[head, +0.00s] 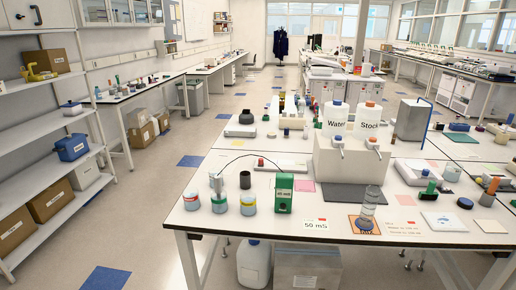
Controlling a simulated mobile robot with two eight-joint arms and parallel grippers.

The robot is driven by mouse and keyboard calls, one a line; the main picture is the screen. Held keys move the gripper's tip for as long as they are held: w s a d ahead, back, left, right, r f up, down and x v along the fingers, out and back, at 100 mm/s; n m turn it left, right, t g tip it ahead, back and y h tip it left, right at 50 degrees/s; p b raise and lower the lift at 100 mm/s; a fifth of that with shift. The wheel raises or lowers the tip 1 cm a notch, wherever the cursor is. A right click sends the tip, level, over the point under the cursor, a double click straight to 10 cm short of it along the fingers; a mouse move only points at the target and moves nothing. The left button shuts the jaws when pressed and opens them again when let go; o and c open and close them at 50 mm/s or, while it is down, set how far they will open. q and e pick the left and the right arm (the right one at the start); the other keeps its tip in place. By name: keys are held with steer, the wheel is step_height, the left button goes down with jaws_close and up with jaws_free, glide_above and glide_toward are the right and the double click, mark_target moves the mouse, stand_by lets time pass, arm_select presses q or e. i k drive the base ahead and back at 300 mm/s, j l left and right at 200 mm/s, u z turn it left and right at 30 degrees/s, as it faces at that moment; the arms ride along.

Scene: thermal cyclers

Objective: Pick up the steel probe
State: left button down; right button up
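A green handheld meter (284,194) stands near the front edge of the white table. A thin dark cable arcs left from it to a slim, pale grey upright piece (216,184), which looks like the probe. Its lower end is at or behind a small jar (219,204); I cannot tell whether it stands inside it. Two similar jars stand to its left (191,200) and right (248,205). A short black cylinder (245,180) stands behind the right one. Neither of my grippers is in view.
The white table (340,232) has a "50 mS" label (315,225) at its front edge. A white stand (350,162) holds the Water (335,120) and Stock (367,120) bottles. A clear bottle (368,206) stands on an orange mat. Shelves (40,140) line the left; the aisle floor is open.

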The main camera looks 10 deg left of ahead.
mark_target(217, 180)
steer(key=i+l, duration=0.7)
steer(key=l, duration=0.2)
steer(key=u, duration=0.05)
